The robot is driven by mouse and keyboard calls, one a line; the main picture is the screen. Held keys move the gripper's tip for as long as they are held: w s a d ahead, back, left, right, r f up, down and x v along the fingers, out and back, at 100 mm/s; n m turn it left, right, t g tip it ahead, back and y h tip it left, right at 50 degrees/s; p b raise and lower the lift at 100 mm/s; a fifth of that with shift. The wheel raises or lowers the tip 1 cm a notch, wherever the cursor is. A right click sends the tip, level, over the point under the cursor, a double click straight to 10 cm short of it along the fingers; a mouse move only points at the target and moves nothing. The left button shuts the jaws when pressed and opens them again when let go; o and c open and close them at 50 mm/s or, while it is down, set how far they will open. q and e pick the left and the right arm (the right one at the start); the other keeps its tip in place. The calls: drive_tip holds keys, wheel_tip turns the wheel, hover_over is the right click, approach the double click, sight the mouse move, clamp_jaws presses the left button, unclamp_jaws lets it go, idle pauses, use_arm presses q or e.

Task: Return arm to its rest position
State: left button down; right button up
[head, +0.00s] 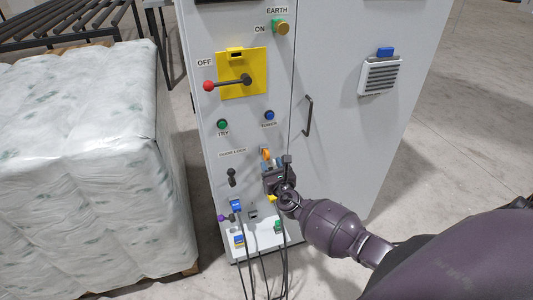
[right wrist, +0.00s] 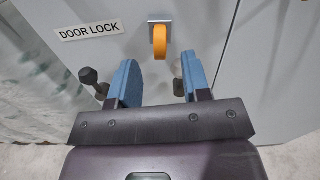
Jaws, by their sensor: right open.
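My right gripper (head: 273,163) is in front of the lower part of the grey cabinet (head: 340,120). Its arm comes in from the lower right. In the right wrist view, its two blue fingers stand apart with nothing between them (right wrist: 160,78). The orange door lock handle (right wrist: 160,42) hangs straight down from its plate just beyond the fingertips, apart from them. In the head view this handle (head: 266,153) is partly hidden by the gripper. My left gripper is not in view.
A red-knobbed lever (head: 209,86) on a yellow plate (head: 242,62) points left, towards OFF. A door handle (head: 308,116) sticks out on the right. Black cables (head: 264,262) hang below. A wrapped pallet load (head: 90,170) stands left; open floor (head: 460,130) lies right.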

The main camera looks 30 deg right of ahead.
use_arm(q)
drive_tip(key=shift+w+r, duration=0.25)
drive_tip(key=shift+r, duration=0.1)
use_arm(e)
drive_tip(key=v, duration=0.7)
drive_tip(key=shift+s+a, duration=0.1)
drive_tip(key=shift+s, duration=0.05)
drive_tip(key=s+a+f+m+g+y, duration=0.15)
drive_tip(key=s+a+m, duration=0.25)
drive_tip(key=m, duration=0.9)
drive_tip(key=s+a+m+g+y, duration=0.2)
drive_tip(key=s+a+m, duration=0.2)
drive_tip(key=m, duration=0.9)
drive_tip(key=s+f+m+g, duration=0.1)
drive_tip(key=s+f+m, duration=0.1)
drive_tip(key=s, duration=0.5)
drive_tip(key=s+f+m+g, duration=0.1)
drive_tip(key=s+f+m, duration=0.1)
drive_tip(key=s+m, duration=0.3)
drive_tip(key=s, duration=0.2)
drive_tip(key=shift+s+a+f, duration=0.35)
drive_tip(key=shift+a, duration=0.05)
